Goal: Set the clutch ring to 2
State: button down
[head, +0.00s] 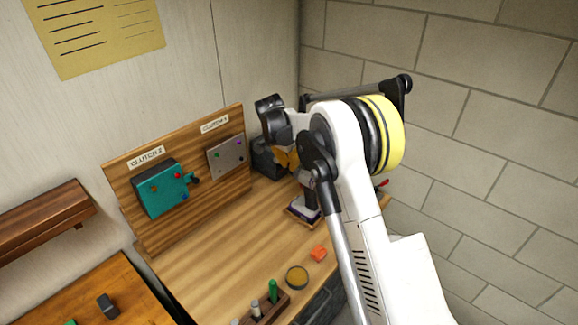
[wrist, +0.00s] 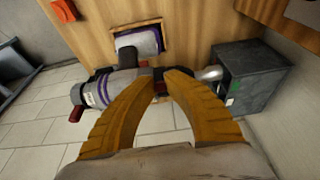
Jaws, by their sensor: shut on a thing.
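A grey power tool with purple bands (wrist: 90,95) stands on the bench, seen from above in the wrist view. Its purple-and-white foot (wrist: 138,42) also shows in the head view (head: 303,209). A silver nose (wrist: 209,73) points right in the wrist view. My gripper (wrist: 163,82) has its orange fingers closed around the dark ring between body and nose, which looks like the clutch ring. The fingers hide most of the ring, and no number on it can be read. In the head view my arm hides most of the tool; a little orange of my gripper (head: 287,160) shows.
A wooden board holds a teal box (head: 161,190) under a label like "CLUTCH 2" and a grey plate (head: 226,157) under another label. A dark box (wrist: 251,77) stands near the nose. An orange block (head: 318,253) and a round tin (head: 297,277) lie at the front.

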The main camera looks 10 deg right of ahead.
jog(key=shift+w+d+r+g+y, duration=0.2)
jog(key=shift+d+g+y, duration=0.2)
jog(key=shift+y, duration=0.15)
jog(key=shift+w+d+r+g+y, duration=0.1)
jog(key=shift+w+d+g+y, duration=0.15)
jog(key=shift+g+y, duration=0.25)
jog(key=shift+w+d+r+g+y, duration=0.15)
jog(key=shift+g+y, duration=0.25)
jog(key=shift+y, duration=0.35)
jog(key=c, duration=1.4)
grip_release()
jog(key=shift+d, duration=0.1)
jog(key=r, duration=1.2)
jog(key=shift+w+d, duration=0.2)
jog(key=shift+d, duration=0.05)
